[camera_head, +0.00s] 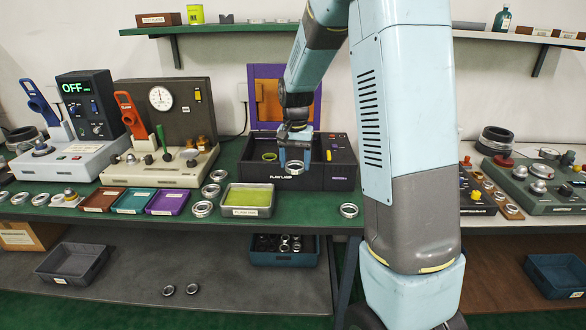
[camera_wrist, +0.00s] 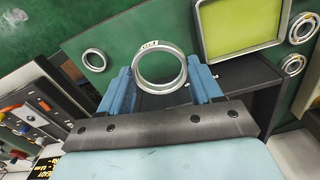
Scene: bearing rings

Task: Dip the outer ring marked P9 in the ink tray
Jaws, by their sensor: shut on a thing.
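My gripper (camera_head: 294,150) is shut on a silver bearing ring (camera_head: 294,172), held in front of the dark box labelled as a lamp unit. In the wrist view, my gripper's two blue fingers (camera_wrist: 161,88) stand on either side of the ring (camera_wrist: 137,70). The ring carries a small pale label at its far edge, too small to read. The ink tray (camera_head: 245,211) is a grey tray with a yellow-green surface, on the green bench to the lower left of the ring. In the wrist view the tray (camera_wrist: 245,53) lies to the upper right, apart from the ring.
Loose rings lie around the tray, such as one at its left (camera_head: 203,209) and one at its right (camera_head: 348,210). Brown, teal and purple bins (camera_head: 167,203) stand further left. The lamp box (camera_head: 340,172) stands close behind my gripper. Gauge machines stand at the left.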

